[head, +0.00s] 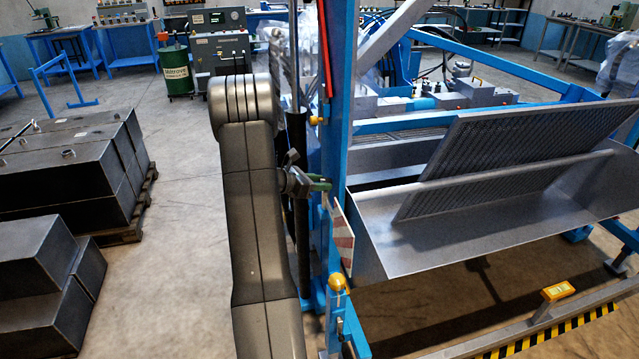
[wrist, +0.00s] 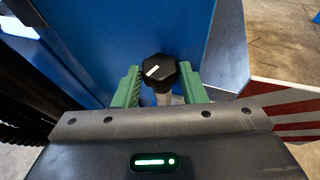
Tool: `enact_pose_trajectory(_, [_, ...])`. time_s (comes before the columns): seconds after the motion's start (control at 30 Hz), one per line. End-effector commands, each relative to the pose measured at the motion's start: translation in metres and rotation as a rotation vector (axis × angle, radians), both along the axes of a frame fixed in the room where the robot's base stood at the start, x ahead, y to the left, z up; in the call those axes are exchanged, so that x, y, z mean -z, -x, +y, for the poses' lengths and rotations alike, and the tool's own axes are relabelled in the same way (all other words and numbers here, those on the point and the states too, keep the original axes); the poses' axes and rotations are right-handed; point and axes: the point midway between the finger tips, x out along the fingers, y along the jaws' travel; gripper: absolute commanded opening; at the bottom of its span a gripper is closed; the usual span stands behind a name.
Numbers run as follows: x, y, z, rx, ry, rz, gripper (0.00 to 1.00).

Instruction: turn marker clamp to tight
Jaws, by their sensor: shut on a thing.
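The marker clamp's knob (wrist: 159,70) is black and many-sided, with a white mark on its face pointing to the lower left in the wrist view. It sits on a pale stem in front of the blue post (head: 338,120). My gripper (head: 319,184) has green fingers, one on each side of the knob, and is shut on it. The gripper also shows in the wrist view (wrist: 160,88). The red-and-white striped marker board (wrist: 292,112) is to the right of the gripper; it also shows below the gripper in the head view (head: 342,235). The knob is hidden in the head view.
A grey metal trough (head: 470,220) with a slanted perforated sieve panel (head: 520,150) stands right of the post. A yellow knob (head: 337,282) is lower on the post. Dark boxes (head: 70,170) on a pallet are at left. Open floor (head: 185,270) lies between.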

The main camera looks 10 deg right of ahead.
Motion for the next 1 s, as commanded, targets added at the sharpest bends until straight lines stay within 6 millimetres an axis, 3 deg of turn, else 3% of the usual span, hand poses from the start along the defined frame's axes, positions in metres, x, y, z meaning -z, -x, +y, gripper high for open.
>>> enact_pose_trajectory(1.0, [0.0, -0.021, -0.002, 0.845, -0.001, 0.0, 0.15])
